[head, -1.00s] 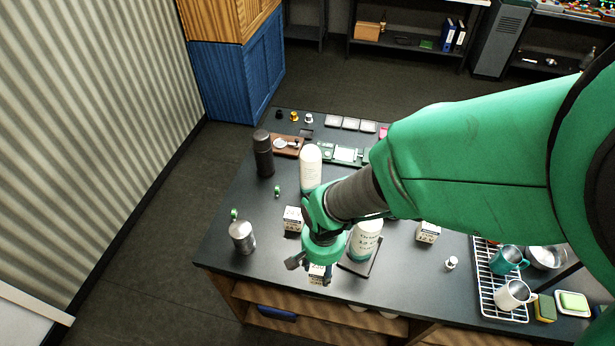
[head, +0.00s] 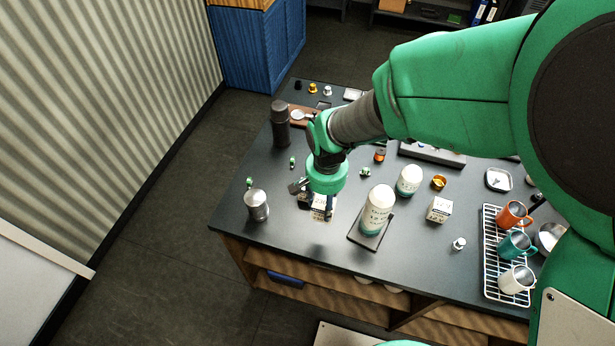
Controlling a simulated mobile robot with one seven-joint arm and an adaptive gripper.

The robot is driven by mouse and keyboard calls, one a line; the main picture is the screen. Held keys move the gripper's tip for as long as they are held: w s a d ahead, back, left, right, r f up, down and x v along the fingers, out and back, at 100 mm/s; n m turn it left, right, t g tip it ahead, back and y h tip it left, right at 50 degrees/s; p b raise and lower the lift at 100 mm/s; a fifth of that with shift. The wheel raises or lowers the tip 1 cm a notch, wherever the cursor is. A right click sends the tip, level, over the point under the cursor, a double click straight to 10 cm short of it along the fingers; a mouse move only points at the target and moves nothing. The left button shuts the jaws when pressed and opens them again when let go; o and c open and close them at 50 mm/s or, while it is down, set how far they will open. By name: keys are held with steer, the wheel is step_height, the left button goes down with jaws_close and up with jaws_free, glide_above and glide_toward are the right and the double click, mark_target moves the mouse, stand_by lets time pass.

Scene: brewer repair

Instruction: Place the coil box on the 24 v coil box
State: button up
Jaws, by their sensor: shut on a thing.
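My gripper (head: 314,200) points down over the left part of the dark workbench (head: 260,180) and is shut on a small white coil box (head: 320,203). A second white box (head: 303,198) shows partly behind and beside it. My fingers and the held box hide much of this second box. I cannot tell whether the two boxes touch or how high the held one is. Another white box (head: 439,208) with dark print stands upright to the right, apart from my gripper. The labels are too small to tell which is the 24 V one.
A metal canister (head: 257,206) and a dark cylinder (head: 281,124) stand left of my gripper. A white bottle (head: 376,210) on a dark pad is close on its right, with a shorter white bottle (head: 409,180) beyond. A rack (head: 491,250) with mugs stands at the right.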

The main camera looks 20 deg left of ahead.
steer(key=w+a+f+p, duration=0.1)
steer(key=w+a, duration=0.7)
steer(key=w, duration=0.4)
steer(key=shift+w+a+f, duration=0.25)
steer(key=shift+a, duration=0.15)
steer(key=shift+f+p, duration=0.3)
steer(key=shift+f, duration=1.45)
steer(key=shift+f, duration=0.1)
steer(key=o, duration=1.3)
step_height(320, 180, up, 12)
steer(key=shift+r+b, duration=0.1)
steer(key=shift+b, duration=0.25)
